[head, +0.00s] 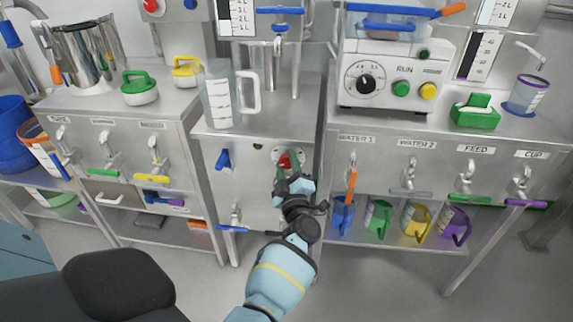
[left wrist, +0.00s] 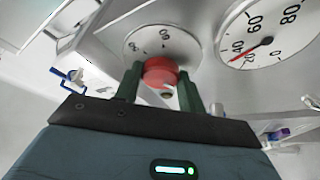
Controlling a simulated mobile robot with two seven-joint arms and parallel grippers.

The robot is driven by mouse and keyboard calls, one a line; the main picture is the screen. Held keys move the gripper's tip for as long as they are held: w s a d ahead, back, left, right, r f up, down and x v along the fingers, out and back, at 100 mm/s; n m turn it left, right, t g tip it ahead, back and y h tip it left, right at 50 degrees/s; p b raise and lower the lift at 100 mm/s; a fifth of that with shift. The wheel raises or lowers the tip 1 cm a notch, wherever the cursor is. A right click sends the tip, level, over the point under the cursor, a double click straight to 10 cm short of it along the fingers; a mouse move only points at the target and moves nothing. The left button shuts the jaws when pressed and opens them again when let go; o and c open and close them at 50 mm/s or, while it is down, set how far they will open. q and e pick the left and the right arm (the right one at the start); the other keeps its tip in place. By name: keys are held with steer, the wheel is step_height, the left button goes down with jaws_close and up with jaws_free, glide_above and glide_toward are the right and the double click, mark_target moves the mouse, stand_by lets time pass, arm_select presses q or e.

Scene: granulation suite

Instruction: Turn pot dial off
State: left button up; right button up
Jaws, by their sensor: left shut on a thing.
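The pot dial is a red knob (head: 285,161) on a round white scale plate, set in the grey front panel of the middle cabinet. In the left wrist view the red knob (left wrist: 160,73) sits between two dark green fingers, under a plate with printed numbers. My left gripper (head: 288,174) reaches up to it from below and is shut on it. The fingers hide part of the knob and scale, so I cannot read the setting. My right gripper is not in view.
A clear jug (head: 220,95) stands on the cabinet above. A white gauge (left wrist: 268,32) with a red needle is close by. Labelled taps line the right bench (head: 440,128).

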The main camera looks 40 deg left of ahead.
arm_select(q)
steer(key=shift+n, duration=0.5)
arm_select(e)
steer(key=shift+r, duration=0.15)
arm_select(q)
steer(key=shift+n+g, duration=0.3)
steer(key=shift+g, duration=0.1)
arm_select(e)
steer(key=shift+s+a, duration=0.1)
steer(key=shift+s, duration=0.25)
arm_select(q)
steer(key=o, duration=0.8)
steer(key=shift+o, duration=0.8)
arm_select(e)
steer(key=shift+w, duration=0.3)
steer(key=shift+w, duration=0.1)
arm_select(q)
steer(key=shift+s+d, duration=0.1)
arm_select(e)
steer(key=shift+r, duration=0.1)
